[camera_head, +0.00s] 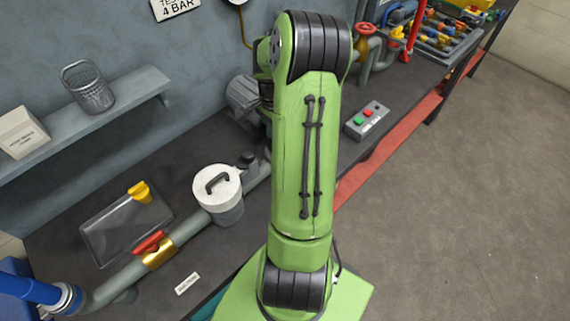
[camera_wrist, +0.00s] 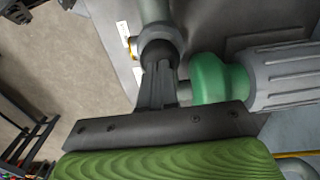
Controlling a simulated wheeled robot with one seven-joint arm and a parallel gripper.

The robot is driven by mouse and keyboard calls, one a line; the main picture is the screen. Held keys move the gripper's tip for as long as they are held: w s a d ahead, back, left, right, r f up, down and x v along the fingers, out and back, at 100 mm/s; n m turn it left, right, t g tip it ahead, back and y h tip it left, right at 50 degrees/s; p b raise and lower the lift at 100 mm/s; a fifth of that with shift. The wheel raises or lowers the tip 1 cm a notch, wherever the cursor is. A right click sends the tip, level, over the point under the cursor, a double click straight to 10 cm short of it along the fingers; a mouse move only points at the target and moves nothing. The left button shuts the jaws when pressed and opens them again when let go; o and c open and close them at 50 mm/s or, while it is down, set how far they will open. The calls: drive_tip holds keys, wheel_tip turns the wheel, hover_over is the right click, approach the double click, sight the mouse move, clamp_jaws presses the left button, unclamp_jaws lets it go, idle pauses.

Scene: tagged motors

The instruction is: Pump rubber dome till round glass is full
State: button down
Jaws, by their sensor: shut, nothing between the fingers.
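In the wrist view a dark, rounded dome (camera_wrist: 159,50), which looks like the rubber dome, sits on a grey pipe. My gripper (camera_wrist: 158,70) is shut and empty, its fingertips right at the dome. I cannot tell whether they touch or press it. In the head view my green arm hides the gripper and the place where it is working. I cannot make out the round glass in either view; a brass-coloured edge (camera_wrist: 131,46) shows left of the dome, partly hidden.
A grey ribbed motor (camera_wrist: 285,75) with a green end piece (camera_wrist: 215,82) lies close right of my fingers. In the head view a white-lidded pot (camera_head: 217,185), a pipe with a red lever (camera_head: 148,243), a clear tray (camera_head: 115,235) and a button box (camera_head: 366,120) crowd the bench.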

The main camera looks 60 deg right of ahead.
drive_tip(key=shift+f+b, duration=0.6)
drive_tip(key=shift+f, duration=0.25)
drive_tip(key=shift+r+p, duration=1.25)
drive_tip(key=shift+r, duration=0.35)
drive_tip(key=shift+f, duration=0.2)
drive_tip(key=shift+r, duration=0.2)
idle(0.4)
idle(0.3)
wheel_tip(320, 180, up, 7)
drive_tip(key=p, duration=0.5)
drive_tip(key=shift+a, duration=0.1)
